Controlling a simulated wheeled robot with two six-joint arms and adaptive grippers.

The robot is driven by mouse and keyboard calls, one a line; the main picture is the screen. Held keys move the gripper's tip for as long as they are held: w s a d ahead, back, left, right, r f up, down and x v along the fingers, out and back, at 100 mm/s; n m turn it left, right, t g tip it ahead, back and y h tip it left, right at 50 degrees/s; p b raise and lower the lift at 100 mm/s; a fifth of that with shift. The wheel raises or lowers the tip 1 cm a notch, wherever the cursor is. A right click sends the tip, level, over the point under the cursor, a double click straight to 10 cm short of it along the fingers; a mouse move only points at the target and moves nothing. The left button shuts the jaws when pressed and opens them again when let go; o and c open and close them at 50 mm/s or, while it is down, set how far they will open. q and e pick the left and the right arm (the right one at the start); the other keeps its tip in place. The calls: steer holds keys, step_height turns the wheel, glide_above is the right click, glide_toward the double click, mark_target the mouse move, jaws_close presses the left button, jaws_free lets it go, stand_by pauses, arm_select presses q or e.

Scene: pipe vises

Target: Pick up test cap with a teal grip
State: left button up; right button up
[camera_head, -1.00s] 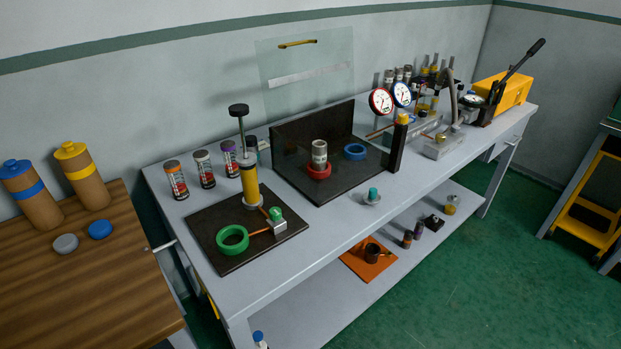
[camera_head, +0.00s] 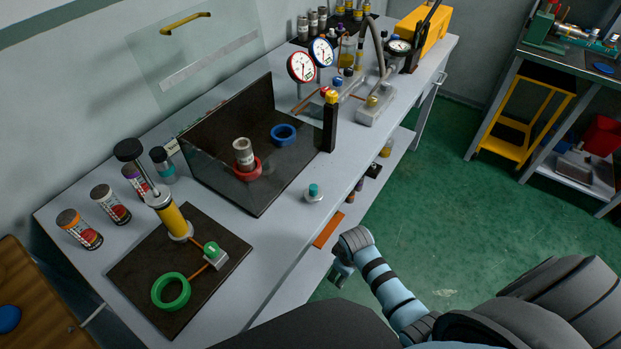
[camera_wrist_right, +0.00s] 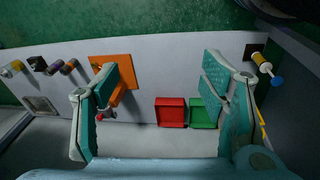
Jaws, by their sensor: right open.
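The test cap with a teal grip (camera_head: 313,193) stands on the grey bench top near its front edge, in the head view. It has a pale round base and a short teal knob. My right gripper (camera_head: 342,274) is in front of the bench, lower than the bench top and apart from the cap. In the right wrist view my right gripper (camera_wrist_right: 160,82) has its two teal fingers wide apart with nothing between them. The cap does not show in the wrist view. My left gripper is not in view.
A black angled stand (camera_head: 228,152) with red and blue rings is behind the cap. A dark post (camera_head: 330,122) stands to its right. A dark mat (camera_head: 140,272) with a yellow pump is at left. The wrist view shows a red tray (camera_wrist_right: 170,112) and green tray (camera_wrist_right: 204,113) on the lower shelf.

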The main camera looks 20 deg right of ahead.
steer(key=w+r+n+p, duration=0.1)
steer(key=w+r, duration=0.2)
steer(key=r, duration=0.5)
steer(key=w+r+n+p, duration=0.15)
steer(key=w+r, duration=0.25)
steer(key=r, duration=0.4)
step_height(320, 180, up, 14)
steer(key=n+g, duration=0.2)
steer(key=n, duration=0.5)
glide_above(313, 187)
steer(key=shift+m+y, duration=0.25)
steer(key=shift+y, duration=0.15)
step_height(313, 187, down, 13)
steer(key=shift+f+b, duration=0.1)
steer(key=shift+b, duration=1)
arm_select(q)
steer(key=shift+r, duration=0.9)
arm_select(e)
steer(key=c, duration=1.3)
steer(key=shift+r, duration=0.2)
steer(key=shift+c, duration=0.2)
